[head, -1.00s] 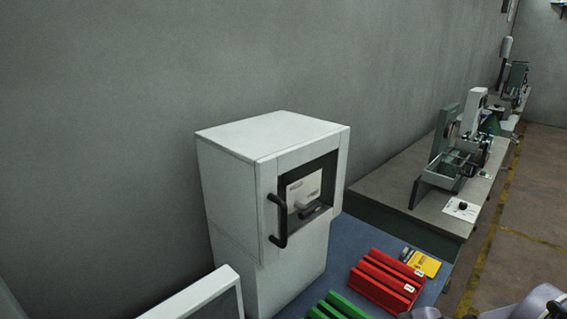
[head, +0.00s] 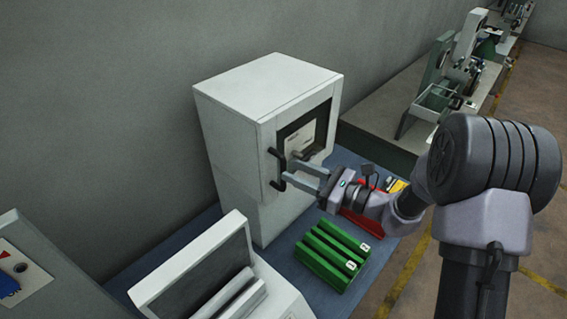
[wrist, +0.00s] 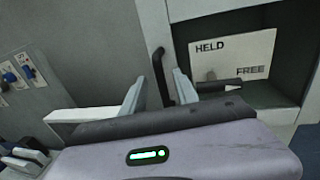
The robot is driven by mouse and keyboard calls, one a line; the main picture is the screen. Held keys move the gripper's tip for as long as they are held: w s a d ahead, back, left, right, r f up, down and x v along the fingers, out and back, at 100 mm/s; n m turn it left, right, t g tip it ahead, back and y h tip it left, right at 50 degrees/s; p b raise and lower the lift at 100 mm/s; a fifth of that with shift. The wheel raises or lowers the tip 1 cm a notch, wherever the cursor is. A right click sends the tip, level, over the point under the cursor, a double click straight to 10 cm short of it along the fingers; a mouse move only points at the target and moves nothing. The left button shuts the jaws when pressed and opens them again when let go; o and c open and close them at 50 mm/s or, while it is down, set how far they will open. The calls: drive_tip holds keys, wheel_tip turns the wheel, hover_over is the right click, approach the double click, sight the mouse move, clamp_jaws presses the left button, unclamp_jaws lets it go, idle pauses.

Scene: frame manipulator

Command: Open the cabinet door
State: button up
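The white cabinet (head: 232,137) stands on a blue surface, and its door (head: 267,150) looks shut. The door has a dark window and a black bar handle (head: 276,170) on its left side. In the head view my gripper (head: 288,173) is at the handle, with its fingers pointing left at it. In the wrist view the handle (wrist: 161,70) stands between the two fingers of my open gripper (wrist: 159,84), with a gap visible on each side. Contact cannot be told.
Behind the window is a card (wrist: 232,55) reading HELD and FREE, with a dark lever by it. Green blocks (head: 332,252) and a partly hidden red block (head: 362,226) lie before the cabinet. A white-framed machine (head: 196,264) stands at front left. A wall is behind.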

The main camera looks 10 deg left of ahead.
sight(284, 189)
drive_tip(key=x, duration=0.4)
clamp_jaws()
idle(1.4)
